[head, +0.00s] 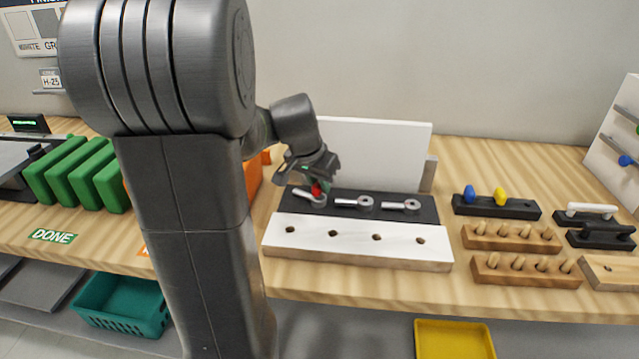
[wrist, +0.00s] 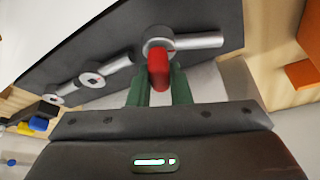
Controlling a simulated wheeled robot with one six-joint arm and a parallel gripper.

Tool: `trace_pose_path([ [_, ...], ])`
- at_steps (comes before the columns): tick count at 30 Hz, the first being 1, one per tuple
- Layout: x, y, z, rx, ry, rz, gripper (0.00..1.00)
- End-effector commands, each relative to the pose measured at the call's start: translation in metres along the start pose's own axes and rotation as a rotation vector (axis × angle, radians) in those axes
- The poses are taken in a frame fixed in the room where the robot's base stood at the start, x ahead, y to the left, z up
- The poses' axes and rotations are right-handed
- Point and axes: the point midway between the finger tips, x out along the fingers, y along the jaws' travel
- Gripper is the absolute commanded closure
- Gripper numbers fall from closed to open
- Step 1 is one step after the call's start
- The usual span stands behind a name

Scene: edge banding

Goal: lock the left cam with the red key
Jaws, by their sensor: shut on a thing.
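My gripper (head: 320,188) is shut on the red key (head: 318,191), which sits between its green fingers in the wrist view (wrist: 158,72). The key's far end is at the round hub of the left cam (head: 312,197); I cannot tell how deep it sits. The left cam (wrist: 200,41) has a silver bar that points right in the wrist view, turned a little from the bars of the other two. The middle cam (head: 354,203) and right cam (head: 401,206) lie along the same dark strip (head: 385,213), their bars pointing left in the head view.
A white board with several holes (head: 350,240) fronts the strip, and a white upright panel (head: 385,150) stands behind. Right are a dark holder (head: 495,207) with blue and yellow keys and wooden peg blocks (head: 510,238). Green pieces (head: 75,175) stand left. An orange block (wrist: 302,75) is nearby.

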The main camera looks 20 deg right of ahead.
Motion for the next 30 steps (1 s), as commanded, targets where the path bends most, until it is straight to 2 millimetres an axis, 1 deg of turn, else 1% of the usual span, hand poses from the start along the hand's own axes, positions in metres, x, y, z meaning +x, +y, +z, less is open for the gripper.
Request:
trace_pose_path([
  [8,0.0014,-0.0009,0.0009,0.024,-0.002,0.009,1.00],
  [20,0.0016,-0.0013,0.0008,0.183,0.000,0.073,1.00],
  [30,0.0008,-0.0009,0.0004,0.359,0.000,0.146,1.00],
])
